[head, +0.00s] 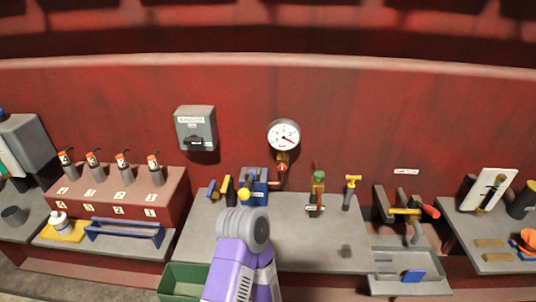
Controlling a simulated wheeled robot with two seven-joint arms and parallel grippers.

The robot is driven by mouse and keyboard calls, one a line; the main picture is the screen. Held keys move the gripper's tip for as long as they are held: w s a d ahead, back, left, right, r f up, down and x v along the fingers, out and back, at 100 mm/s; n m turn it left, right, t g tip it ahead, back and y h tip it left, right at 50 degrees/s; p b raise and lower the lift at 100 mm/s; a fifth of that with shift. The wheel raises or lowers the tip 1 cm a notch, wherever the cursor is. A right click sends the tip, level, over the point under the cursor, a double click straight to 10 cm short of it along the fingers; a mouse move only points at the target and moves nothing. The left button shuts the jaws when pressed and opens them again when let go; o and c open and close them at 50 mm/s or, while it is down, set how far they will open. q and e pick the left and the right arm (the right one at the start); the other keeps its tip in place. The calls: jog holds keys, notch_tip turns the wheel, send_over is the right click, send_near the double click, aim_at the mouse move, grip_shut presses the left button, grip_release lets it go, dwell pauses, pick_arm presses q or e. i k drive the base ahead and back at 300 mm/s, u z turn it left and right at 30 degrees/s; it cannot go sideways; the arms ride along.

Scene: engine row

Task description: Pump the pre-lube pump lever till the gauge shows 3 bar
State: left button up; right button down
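The round white gauge (284,134) hangs on the red wall, right of the middle. Its red needle points to the lower right; the figures are too small to read. A pipe with a red fitting runs down below it. A blue block (260,188) stands on the grey bench under the gauge. A yellow knob (243,195) shows in front of the block, just above my arm; it may be the pump lever's end. My purple arm, apparently the left, rises from the bottom edge. Its grey joint hides the gripper fingers and what they touch. My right gripper is not in view.
A green knob (318,181) and a yellow T-handle (352,185) stand to the right. A green bin (182,283) is at lower left. The bench's middle front is mostly clear.

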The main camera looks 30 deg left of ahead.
aim_at(243, 193)
jog(key=z, duration=0.6)
jog(key=k, duration=0.1)
jog(key=u, duration=1.6)
